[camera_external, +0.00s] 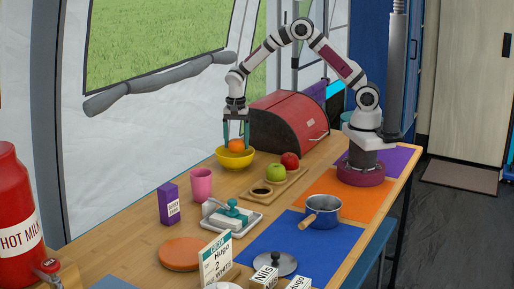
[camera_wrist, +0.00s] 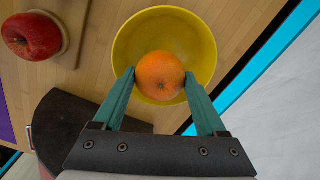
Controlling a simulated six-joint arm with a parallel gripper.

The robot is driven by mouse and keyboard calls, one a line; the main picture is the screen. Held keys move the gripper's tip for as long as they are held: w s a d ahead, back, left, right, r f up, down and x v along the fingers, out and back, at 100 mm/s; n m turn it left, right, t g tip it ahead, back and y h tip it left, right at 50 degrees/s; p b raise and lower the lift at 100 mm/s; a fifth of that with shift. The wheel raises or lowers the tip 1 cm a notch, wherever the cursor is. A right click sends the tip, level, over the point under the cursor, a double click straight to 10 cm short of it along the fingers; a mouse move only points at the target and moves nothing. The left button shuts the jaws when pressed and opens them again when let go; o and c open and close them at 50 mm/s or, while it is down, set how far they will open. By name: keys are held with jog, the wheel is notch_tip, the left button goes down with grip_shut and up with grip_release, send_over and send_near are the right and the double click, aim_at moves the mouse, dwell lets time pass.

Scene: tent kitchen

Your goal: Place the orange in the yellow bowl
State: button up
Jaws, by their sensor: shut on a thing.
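The orange (camera_external: 237,146) is between the fingertips of my gripper (camera_external: 236,143) in the external view. My gripper is shut on it. The yellow bowl (camera_external: 236,161) stands on the wooden table directly below, and the orange overlaps its far rim in the picture. In the wrist view, the orange (camera_wrist: 160,75) sits between the two teal fingers of my gripper (camera_wrist: 160,80), in front of the yellow bowl (camera_wrist: 195,32). The orange covers the lower middle of the bowl's inside. I cannot tell whether the orange touches the bowl.
A red bread bin (camera_external: 285,122) stands close to the right of the bowl. A board (camera_external: 272,189) with a green apple (camera_external: 276,172) and a red apple (camera_external: 290,160) lies in front. A pink cup (camera_external: 201,186) and purple carton (camera_external: 169,204) stand left. The tent wall is behind.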

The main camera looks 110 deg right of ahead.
jog(key=shift+w+a+f, duration=0.1)
jog(key=shift+w+f, duration=0.05)
jog(key=shift+f, duration=0.6)
jog(key=shift+w+a+f, duration=0.1)
jog(key=shift+w+f, duration=0.05)
jog(key=shift+f, duration=0.65)
jog(key=shift+w+a+f, duration=0.1)
jog(key=shift+w+f, duration=0.05)
jog(key=shift+f, duration=0.6)
jog(key=shift+f, duration=0.1)
jog(key=o, duration=1.2)
jog(key=shift+c, duration=0.2)
